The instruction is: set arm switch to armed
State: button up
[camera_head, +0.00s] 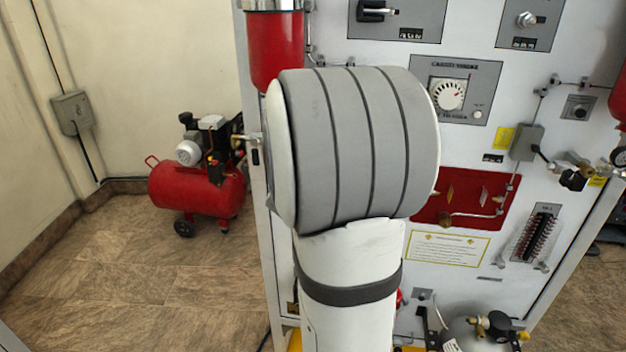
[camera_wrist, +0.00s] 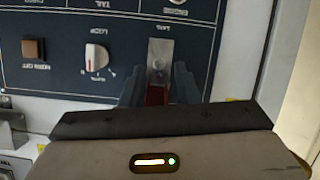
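In the wrist view, a dark blue panel (camera_wrist: 60,70) shows upside down. A bright metal switch plate (camera_wrist: 160,54) with a small round toggle end is on it, right of centre. A red piece (camera_wrist: 157,95), perhaps a switch cover, is below the plate in the picture. I cannot read a label naming the arm switch or its position. My gripper (camera_wrist: 159,80) has its two dark fingers apart, one on each side of the plate and red piece. Contact cannot be told. In the head view my arm hides the gripper and this panel.
In the wrist view, a white rotary knob (camera_wrist: 96,58) and a brown square button (camera_wrist: 33,49) sit left of the switch plate. In the head view, a white trainer cabinet (camera_head: 385,45) stands behind my arm. A red compressor (camera_head: 195,188) stands on the floor left.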

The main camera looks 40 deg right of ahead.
jog(key=p+v, duration=0.1)
jog(key=v, duration=0.6)
jog(key=shift+s+a, duration=0.25)
jog(key=shift+a, duration=0.05)
jog(key=shift+r, duration=0.1)
jog(key=a+n+t+y, duration=0.2)
jog(key=a+n+y, duration=0.55)
jog(key=a, duration=1.05)
jog(key=s+a+f+g+y, duration=0.1)
jog(key=s+a+g, duration=0.2)
jog(key=s, duration=0.4)
jog(key=s+a+f+g+y, duration=0.2)
jog(key=s+a+g, duration=0.1)
jog(key=s, duration=0.5)
jog(key=shift+s+f+g, duration=0.25)
jog(key=shift+g, duration=0.45)
